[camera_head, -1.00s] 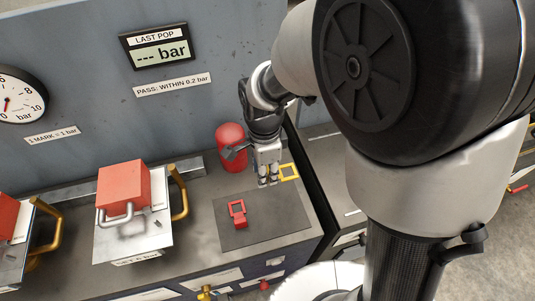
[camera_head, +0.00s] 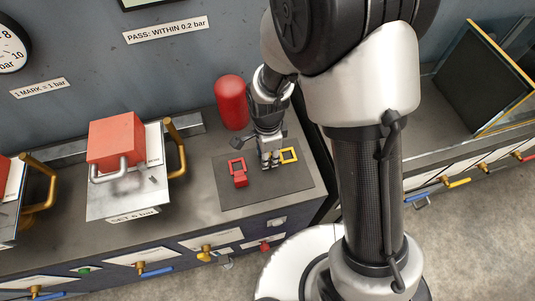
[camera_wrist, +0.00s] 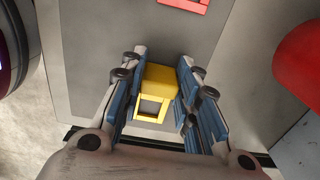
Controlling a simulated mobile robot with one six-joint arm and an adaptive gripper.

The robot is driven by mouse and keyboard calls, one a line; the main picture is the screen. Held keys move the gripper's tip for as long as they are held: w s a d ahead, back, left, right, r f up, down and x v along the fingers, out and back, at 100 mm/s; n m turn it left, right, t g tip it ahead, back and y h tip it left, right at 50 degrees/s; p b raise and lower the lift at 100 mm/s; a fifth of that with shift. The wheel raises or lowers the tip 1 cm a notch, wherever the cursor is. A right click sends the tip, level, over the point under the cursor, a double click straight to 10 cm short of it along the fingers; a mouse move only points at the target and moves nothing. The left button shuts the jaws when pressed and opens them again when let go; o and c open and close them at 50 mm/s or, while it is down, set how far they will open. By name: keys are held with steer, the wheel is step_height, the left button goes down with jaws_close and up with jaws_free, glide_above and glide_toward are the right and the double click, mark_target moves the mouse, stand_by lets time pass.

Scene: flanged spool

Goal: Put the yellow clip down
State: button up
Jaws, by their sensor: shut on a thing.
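The yellow clip (camera_wrist: 160,78) has a solid block and a square open frame. It sits between the two blue-padded fingers of my gripper (camera_wrist: 157,72) in the wrist view. In the head view my gripper (camera_head: 270,163) points down over the dark mat (camera_head: 262,193), shut on the clip. The clip's frame (camera_head: 289,156) sticks out to the right of the fingers, by the mat's back right part. The clip is at or just above the mat; I cannot tell whether it touches.
A red clip (camera_head: 239,174) lies on the mat left of my gripper. A red cylinder (camera_head: 231,102) stands behind the mat. A red block (camera_head: 115,142) on a metal plate is farther left. The mat's front is clear.

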steer(key=shift+f, duration=0.1)
steer(key=o, duration=0.9)
steer(key=shift+c, duration=0.2)
steer(key=s+d+r+n+t+p, duration=0.1)
steer(key=s+d+r+n+p, duration=0.2)
steer(key=r, duration=0.9)
steer(key=d+r+n+t+p, duration=0.1)
steer(key=d+r+n, duration=0.25)
steer(key=r, duration=0.85)
steer(key=s+d+r+n+t, duration=0.2)
steer(key=s+d+r+n, duration=0.5)
steer(key=s, duration=0.4)
steer(key=shift+s+d+r+n+t, duration=0.15)
steer(key=shift+d+r+n+t, duration=0.15)
steer(key=shift+d+n, duration=0.3)
